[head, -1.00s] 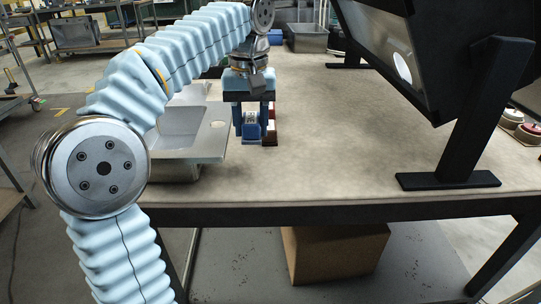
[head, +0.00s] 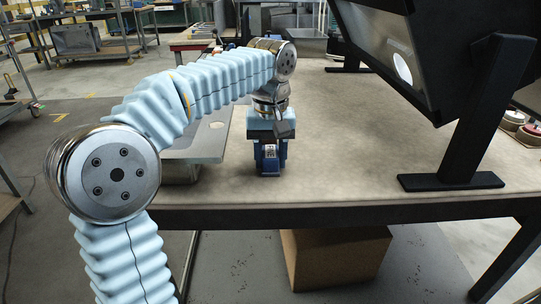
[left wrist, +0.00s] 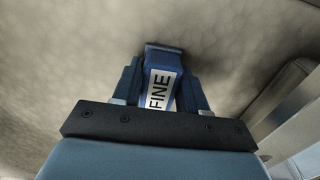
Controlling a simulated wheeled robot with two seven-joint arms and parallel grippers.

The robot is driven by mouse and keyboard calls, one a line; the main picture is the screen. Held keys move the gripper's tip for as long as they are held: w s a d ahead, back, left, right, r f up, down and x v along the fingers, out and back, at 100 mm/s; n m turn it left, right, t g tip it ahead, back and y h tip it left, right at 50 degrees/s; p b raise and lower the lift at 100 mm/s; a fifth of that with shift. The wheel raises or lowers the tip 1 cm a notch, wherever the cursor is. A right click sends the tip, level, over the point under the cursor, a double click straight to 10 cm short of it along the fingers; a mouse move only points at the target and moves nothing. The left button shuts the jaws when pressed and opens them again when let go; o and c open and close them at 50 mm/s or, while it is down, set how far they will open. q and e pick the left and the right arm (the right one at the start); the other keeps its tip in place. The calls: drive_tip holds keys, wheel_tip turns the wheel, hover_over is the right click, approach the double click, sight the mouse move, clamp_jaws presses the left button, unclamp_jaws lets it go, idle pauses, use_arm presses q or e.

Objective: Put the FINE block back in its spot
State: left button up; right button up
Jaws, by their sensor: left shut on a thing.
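The FINE block (left wrist: 160,88) is dark blue with a white label reading FINE. It sits between the two blue fingers of my left gripper (left wrist: 160,95) in the left wrist view. In the head view my left gripper (head: 269,158) points down near the front of the bench, shut on the block (head: 269,165), whose pale label faces the camera. I cannot tell whether the block's base touches the bench. No marked spot for the block can be made out. My right gripper is not in view.
The bench top (head: 350,130) is clear right of the gripper. A black stand (head: 460,140) with a tilted panel stands on the right. Red and pale round items (head: 525,128) lie at the far right edge.

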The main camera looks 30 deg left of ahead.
sight(271, 153)
use_arm(q)
drive_tip(key=o, duration=1)
wheel_tip(271, 153, up, 12)
drive_tip(key=p, duration=0.3)
drive_tip(key=shift+r+p, duration=0.15)
drive_tip(key=shift+p, duration=0.25)
